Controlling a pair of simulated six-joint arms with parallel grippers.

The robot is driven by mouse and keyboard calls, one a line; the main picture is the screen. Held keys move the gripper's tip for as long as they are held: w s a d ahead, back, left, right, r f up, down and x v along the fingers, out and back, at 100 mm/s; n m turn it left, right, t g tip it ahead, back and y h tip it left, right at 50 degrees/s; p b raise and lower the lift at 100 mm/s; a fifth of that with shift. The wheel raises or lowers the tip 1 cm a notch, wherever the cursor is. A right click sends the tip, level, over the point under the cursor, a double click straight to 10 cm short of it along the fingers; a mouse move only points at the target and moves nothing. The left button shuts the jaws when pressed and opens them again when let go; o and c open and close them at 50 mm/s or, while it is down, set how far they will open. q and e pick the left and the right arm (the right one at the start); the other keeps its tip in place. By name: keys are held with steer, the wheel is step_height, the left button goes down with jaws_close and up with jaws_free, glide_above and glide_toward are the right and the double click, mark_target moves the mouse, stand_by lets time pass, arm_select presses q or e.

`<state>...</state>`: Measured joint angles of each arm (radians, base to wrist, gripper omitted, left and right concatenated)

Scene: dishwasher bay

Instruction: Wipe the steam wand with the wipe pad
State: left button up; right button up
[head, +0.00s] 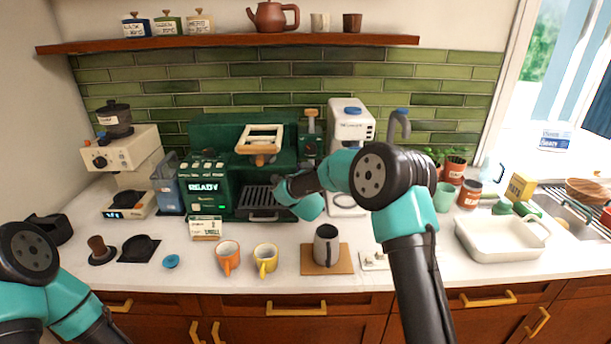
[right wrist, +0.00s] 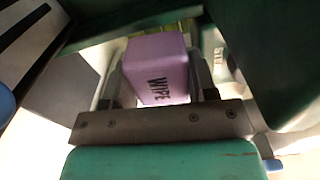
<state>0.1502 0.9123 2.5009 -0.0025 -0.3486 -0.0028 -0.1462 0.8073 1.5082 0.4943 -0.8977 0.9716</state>
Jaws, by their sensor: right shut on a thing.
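The purple wipe pad (right wrist: 160,66), marked WIPE, sits between the two fingers of my right gripper (right wrist: 157,82) in the right wrist view. The right gripper is shut on it. In the head view my right gripper (head: 281,188) is at the right front of the green coffee machine (head: 208,184), above the right part of its drip tray (head: 258,197). The pad cannot be made out there. I cannot make out the steam wand in either view; the right gripper and forearm cover that part of the machine. Only my left arm shows at lower left; its gripper is out of frame.
An orange mug (head: 228,257), a yellow mug (head: 265,258) and a grey pitcher (head: 326,245) on a brown board (head: 312,267) stand in front of the machine. A white coffee grinder (head: 349,120) stands behind my right arm. A white tray (head: 490,246) lies at right.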

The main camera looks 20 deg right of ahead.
steer(key=d, duration=0.2)
steer(key=s+d, duration=0.1)
steer(key=shift+d, duration=0.4)
steer(key=shift+w, duration=0.1)
stand_by(0.6)
steer(key=shift+w+a, duration=0.25)
steer(key=shift+a, duration=0.75)
steer(key=shift+w+a, duration=0.2)
steer(key=shift+a, duration=0.75)
steer(key=shift+s, duration=0.1)
steer(key=shift+v, duration=2.95)
